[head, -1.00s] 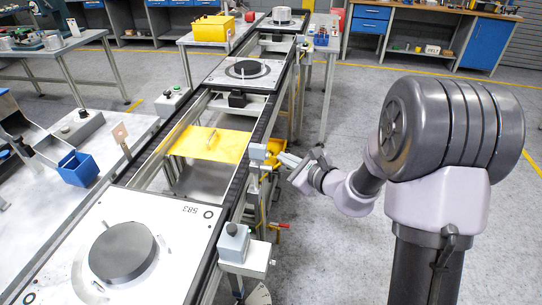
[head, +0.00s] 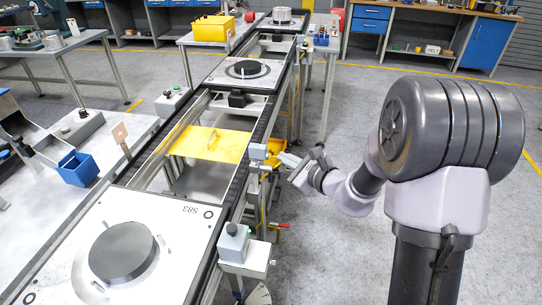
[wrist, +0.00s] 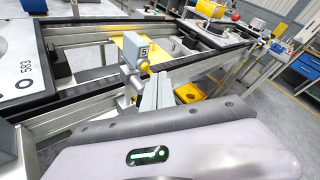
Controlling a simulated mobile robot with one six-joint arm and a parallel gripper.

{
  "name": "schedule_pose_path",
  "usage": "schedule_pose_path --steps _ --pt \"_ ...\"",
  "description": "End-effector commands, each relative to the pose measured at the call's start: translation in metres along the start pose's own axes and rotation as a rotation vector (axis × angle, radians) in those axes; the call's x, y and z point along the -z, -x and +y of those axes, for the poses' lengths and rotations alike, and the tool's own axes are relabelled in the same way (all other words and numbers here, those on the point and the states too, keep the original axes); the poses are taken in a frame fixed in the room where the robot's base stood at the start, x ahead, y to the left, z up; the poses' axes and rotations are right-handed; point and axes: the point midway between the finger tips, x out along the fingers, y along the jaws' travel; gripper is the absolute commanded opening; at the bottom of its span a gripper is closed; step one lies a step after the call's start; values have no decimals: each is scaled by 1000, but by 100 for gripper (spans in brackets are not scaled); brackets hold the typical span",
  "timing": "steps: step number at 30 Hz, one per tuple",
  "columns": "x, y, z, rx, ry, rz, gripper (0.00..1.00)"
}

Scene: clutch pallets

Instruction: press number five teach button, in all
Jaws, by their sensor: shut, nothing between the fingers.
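A small grey box marked 5 (wrist: 143,52) stands at the side of the conveyor in the wrist view. It is the grey box (head: 258,152) beside the yellow plate in the head view. In the wrist view my fingers (wrist: 157,92) rise below and right of the box. I cannot tell whether they touch it.
A similar grey box with a dark knob (head: 234,240) stands nearer, beside pallet 583 (head: 178,222). The conveyor holds a yellow plate (head: 205,148) and a farther pallet (head: 226,76). A yellow bin (wrist: 190,92) sits below the rail.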

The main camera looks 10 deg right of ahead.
Motion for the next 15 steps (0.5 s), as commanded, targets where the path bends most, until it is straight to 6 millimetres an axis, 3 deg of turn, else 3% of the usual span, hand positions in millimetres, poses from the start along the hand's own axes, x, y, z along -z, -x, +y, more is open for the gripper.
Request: schedule_pose_path --steps 15 --pt "-4 -6 4 0 1 0 0"
